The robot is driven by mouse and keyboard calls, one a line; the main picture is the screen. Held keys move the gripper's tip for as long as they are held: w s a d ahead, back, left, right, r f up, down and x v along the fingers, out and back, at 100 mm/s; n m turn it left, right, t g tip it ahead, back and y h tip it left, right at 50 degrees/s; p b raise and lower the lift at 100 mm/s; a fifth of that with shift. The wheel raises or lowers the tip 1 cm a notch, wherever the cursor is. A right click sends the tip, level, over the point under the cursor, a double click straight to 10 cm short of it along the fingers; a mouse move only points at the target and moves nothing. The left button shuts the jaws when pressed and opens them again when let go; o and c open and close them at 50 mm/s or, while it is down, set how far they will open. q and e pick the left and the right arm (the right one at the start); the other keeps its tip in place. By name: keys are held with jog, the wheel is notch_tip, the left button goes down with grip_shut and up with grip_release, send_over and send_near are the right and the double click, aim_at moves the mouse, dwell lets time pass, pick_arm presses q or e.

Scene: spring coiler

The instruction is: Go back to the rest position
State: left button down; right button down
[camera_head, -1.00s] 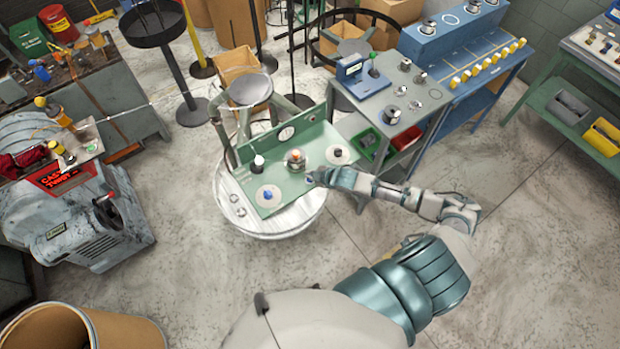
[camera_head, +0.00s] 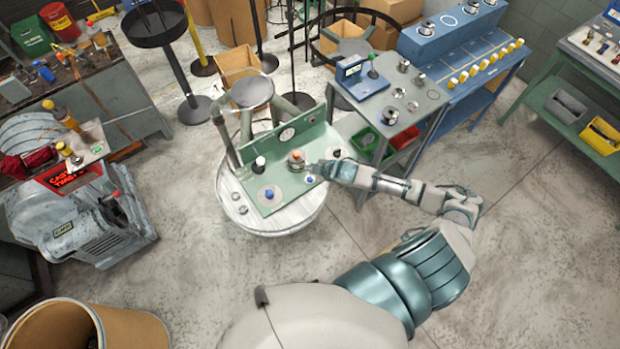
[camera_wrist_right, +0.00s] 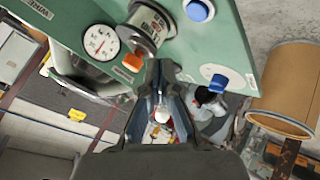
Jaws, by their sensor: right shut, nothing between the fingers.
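My right gripper (camera_head: 316,170) is at the front right of the green spring coiler panel (camera_head: 264,151) in the head view. It is shut and empty. In the right wrist view, the gripper (camera_wrist_right: 161,70) points toward the panel, just below a metal spool (camera_wrist_right: 150,28) and an orange knob (camera_wrist_right: 132,62). A round gauge (camera_wrist_right: 101,42) is to the left of the spool. One blue button (camera_wrist_right: 198,10) is above right, and a blue knob (camera_wrist_right: 216,83) is at right. Whether the fingertips touch the panel is not clear. My left gripper is not in view.
The panel stands on a round white table (camera_head: 285,225). A grey bench (camera_head: 425,108) with red and green bins stands close behind my right forearm. A grey machine (camera_head: 75,215) is at left, a brown barrel (camera_head: 130,330) at lower left. The floor at right is clear.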

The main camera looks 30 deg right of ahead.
dwell(0.4)
jog(key=s+a+f+m+g, duration=0.1)
jog(key=s+a+m+g, duration=0.15)
jog(key=s+a, duration=0.9)
jog(key=s+d+r+m+g+h, duration=0.1)
jog(key=s+d+m+g+h, duration=0.15)
jog(key=s+m, duration=0.9)
jog(key=s+f+n+g+b, duration=0.1)
jog(key=s+f+n+b, duration=0.1)
jog(key=f, duration=1.2)
jog(key=s+f+n+b, duration=0.2)
jog(key=s+f+b, duration=0.1)
jog(key=f, duration=1.2)
jog(key=s+d+f+g+b, duration=0.1)
jog(key=s+f+b, duration=0.1)
jog(key=s+f, duration=0.7)
jog(key=s+d+f+b, duration=0.1)
jog(key=s+f+b, duration=0.1)
jog(key=s+f, duration=0.6)
notch_tip(320, 180, down, 5)
jog(key=shift+s+d+r+g, duration=0.1)
jog(key=shift+s+d+g, duration=0.25)
jog(key=shift+d+g, duration=0.05)
